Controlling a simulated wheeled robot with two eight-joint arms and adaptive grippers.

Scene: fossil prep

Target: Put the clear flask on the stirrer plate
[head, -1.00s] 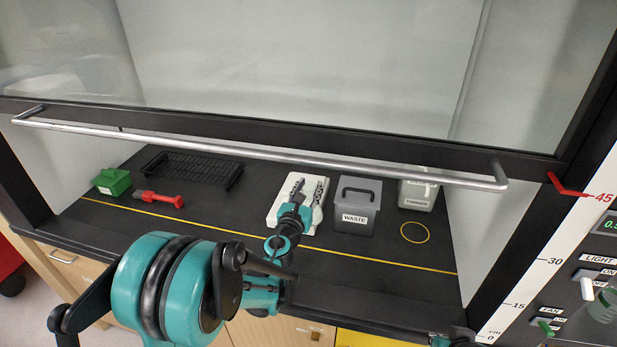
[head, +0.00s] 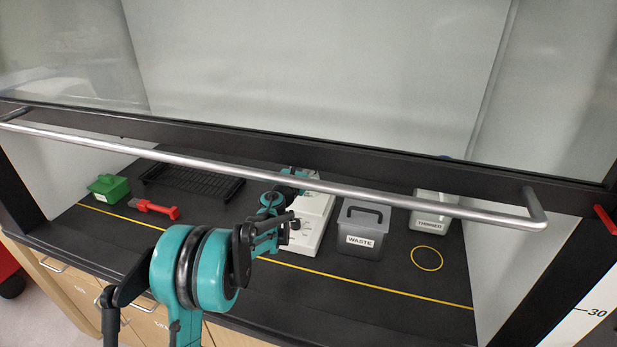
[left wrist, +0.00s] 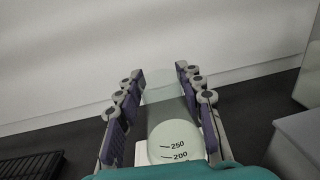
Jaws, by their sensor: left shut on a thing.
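The clear flask (left wrist: 172,118) shows in the left wrist view, with 250 and 200 marks on its side. My left gripper (left wrist: 160,82) is shut on it, with purple-padded fingers on both sides. In the head view my left gripper (head: 293,176) is inside the hood, partly behind the sash handle, over the back of the white stirrer plate (head: 307,235). I cannot make out the flask there. A small white patch, possibly the plate, shows beside the flask's base in the left wrist view; contact cannot be told. My right gripper is not in view.
The grey waste box (head: 362,240) stands right of the plate, with a thinner container (head: 433,212) behind a yellow ring (head: 427,258). A black rack (head: 190,183), green box (head: 108,188) and red-handled tool (head: 157,209) are at left. The sash handle (head: 300,183) crosses above.

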